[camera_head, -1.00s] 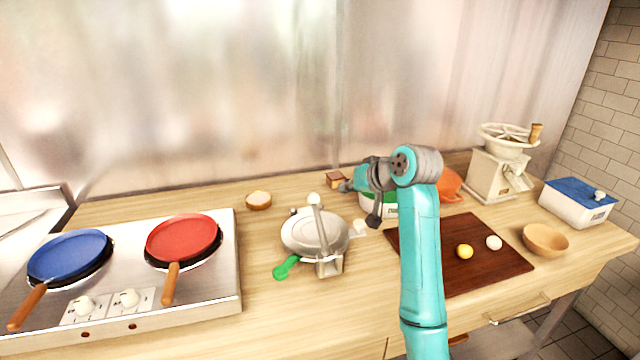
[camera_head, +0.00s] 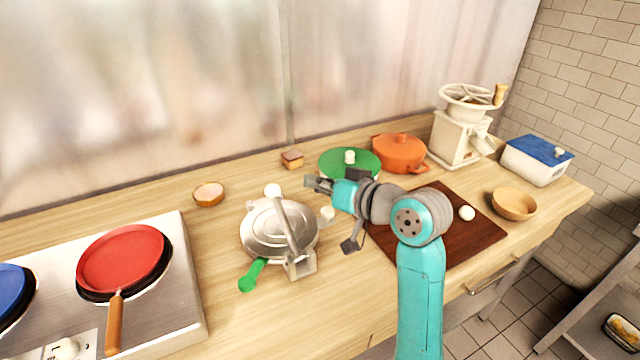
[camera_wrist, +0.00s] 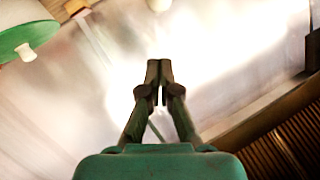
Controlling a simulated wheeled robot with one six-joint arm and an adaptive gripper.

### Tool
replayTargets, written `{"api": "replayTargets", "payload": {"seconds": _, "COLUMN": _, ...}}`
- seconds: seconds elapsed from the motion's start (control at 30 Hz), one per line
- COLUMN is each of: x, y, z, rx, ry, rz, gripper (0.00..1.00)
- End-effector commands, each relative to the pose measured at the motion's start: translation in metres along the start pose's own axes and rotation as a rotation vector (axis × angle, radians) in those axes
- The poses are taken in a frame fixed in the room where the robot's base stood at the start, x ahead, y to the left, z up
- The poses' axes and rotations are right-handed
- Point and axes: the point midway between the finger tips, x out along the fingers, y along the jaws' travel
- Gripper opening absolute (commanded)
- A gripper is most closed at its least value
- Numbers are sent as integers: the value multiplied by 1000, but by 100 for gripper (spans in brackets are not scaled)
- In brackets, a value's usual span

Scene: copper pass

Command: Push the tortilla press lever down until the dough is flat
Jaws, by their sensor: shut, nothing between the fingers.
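The tortilla press (camera_head: 263,240) is a round silver press on the counter, left of my arm. Its lid looks closed, and a silver lever bar (camera_head: 289,225) runs across its top. A green grip (camera_head: 251,276) sticks out at its front left. I cannot see any dough inside it. My gripper (camera_head: 318,183) is shut and empty, above and to the right of the press's back edge, apparently apart from it. In the wrist view my gripper's fingertips (camera_wrist: 159,70) are together and point toward the blurry wall; the press is not visible there.
A red pan (camera_head: 122,258) sits on the stove at left. A green-lidded pot (camera_head: 347,164), an orange pot (camera_head: 400,153) and a grinder (camera_head: 457,140) stand behind.

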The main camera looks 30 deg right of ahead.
Motion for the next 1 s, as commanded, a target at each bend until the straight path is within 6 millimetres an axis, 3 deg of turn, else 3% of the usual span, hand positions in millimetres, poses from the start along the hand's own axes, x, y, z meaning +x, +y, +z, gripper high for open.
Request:
{"api": "replayTargets", "payload": {"seconds": 0.3, "x": 60, "y": -1, "z": 0, "rx": 0, "ry": -2, "rz": -2, "gripper": 0}}
{"api": "replayTargets", "payload": {"seconds": 0.4, "x": 71, "y": 0, "z": 12, "rx": 1, "ry": -4, "rz": -1, "gripper": 0}}
{"api": "replayTargets", "payload": {"seconds": 0.6, "x": 84, "y": 0, "z": 25, "rx": 1, "ry": -1, "rz": 0, "gripper": 0}}
{"api": "replayTargets", "payload": {"seconds": 1.0, "x": 87, "y": 0, "z": 28, "rx": 0, "ry": 0, "rz": 0, "gripper": 0}}
